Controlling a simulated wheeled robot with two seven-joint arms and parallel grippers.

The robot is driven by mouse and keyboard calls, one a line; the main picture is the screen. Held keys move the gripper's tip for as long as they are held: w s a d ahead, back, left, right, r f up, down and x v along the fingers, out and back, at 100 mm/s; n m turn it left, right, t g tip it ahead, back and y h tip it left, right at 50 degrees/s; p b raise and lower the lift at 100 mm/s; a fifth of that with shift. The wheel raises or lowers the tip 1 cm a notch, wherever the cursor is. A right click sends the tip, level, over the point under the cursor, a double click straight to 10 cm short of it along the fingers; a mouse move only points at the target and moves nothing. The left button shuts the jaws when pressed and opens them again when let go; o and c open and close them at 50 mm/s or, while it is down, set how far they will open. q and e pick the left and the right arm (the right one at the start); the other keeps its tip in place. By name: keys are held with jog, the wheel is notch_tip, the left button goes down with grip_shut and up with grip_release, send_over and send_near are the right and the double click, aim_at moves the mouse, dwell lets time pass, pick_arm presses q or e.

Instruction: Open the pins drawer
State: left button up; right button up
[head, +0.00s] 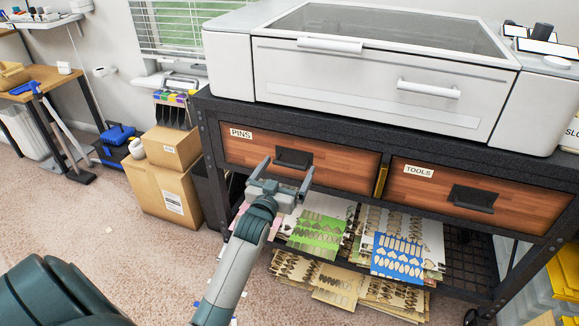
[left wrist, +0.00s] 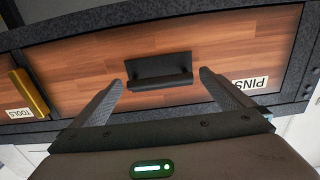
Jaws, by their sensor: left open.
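The pins drawer (head: 345,172) is a wooden front under a black bench top, with a "PINS" label (head: 241,133) at its upper left. It looks shut. Its black handle (head: 293,158) is at the middle of the front. My left gripper (head: 287,166) is open and empty just in front of this handle. In the left wrist view the picture is upside down, and the handle (left wrist: 160,72) lies beyond and between the two spread fingers (left wrist: 161,88), apart from them as far as I can tell. My right gripper is not in view.
A tools drawer (head: 420,190) with its own handle (head: 473,198) is to the right, past a brass-coloured strip (head: 381,180). A large white machine (head: 375,85) stands on the bench. Cut sheets (head: 318,232) fill the shelf below. Cardboard boxes (head: 160,193) stand at left.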

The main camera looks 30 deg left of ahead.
pick_arm(q)
jog(key=shift+x, duration=1)
jog(key=shift+c, duration=0.6)
